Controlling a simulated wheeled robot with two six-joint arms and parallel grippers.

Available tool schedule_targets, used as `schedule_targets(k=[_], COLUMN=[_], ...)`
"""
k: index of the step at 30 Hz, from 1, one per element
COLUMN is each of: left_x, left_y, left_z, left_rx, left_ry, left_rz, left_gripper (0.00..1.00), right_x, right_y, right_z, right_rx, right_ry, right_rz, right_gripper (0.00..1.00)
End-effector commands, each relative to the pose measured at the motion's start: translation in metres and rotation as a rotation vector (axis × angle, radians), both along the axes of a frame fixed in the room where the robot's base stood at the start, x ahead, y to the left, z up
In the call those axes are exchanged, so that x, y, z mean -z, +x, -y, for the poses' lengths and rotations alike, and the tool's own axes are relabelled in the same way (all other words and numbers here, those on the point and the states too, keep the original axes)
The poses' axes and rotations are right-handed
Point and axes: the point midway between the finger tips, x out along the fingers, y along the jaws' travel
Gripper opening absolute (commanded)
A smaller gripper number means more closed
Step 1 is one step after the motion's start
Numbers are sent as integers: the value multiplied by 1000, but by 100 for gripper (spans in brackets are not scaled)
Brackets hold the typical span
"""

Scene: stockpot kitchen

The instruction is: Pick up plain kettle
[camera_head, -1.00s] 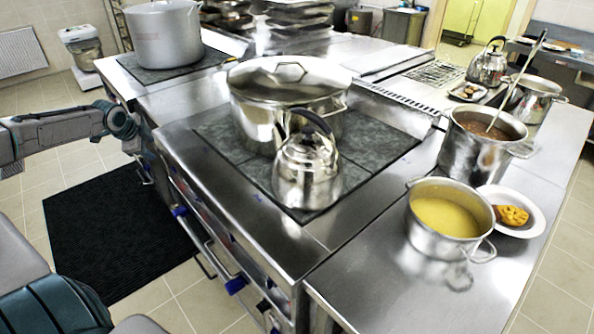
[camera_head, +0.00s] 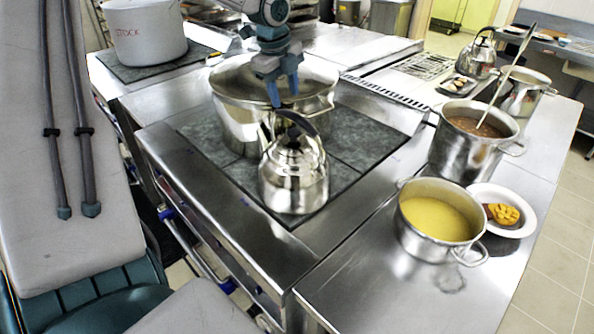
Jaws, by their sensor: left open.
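The plain kettle (camera_head: 293,178) is shiny metal with a dark arched handle. It stands upright on the dark hob plate, in front of a large lidded pot (camera_head: 240,108). My left gripper (camera_head: 284,98) is open and points down, just above the kettle's handle. Its blue fingers show against the big pot's lid behind. I cannot tell whether the fingers touch the handle. My right gripper is not in view.
A pot of yellow soup (camera_head: 437,218), a white plate of food (camera_head: 505,212) and a pot of brown stew with a ladle (camera_head: 462,150) stand on the right counter. Another kettle (camera_head: 482,58) stands farther back. A pot marked STOCK (camera_head: 146,38) stands at the back left.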

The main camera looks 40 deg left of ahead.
Motion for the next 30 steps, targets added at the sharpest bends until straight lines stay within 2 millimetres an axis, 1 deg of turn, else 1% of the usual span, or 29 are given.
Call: schedule_targets(k=[1,3,6,11,18,21,25,30], left_x=[8,18,27,34,58,70,78,79], left_y=[1,4,6,9,20,23,24,25], left_z=[0,0,0,-1,-2,-1,-1,-1], left_rx=[0,0,0,-1,-1,-1,-1,-1], left_ry=[0,1,1,1,2,2,2,1], left_rz=[-5,-3,0,0,-3,-2,1,3], left_gripper=[44,44,44,44,44,44,44,44], right_x=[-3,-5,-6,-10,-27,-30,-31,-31], right_y=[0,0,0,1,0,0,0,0], right_z=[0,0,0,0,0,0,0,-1], right_rx=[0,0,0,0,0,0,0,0], right_ry=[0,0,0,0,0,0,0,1], right_rz=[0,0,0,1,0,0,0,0], right_gripper=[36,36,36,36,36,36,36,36])
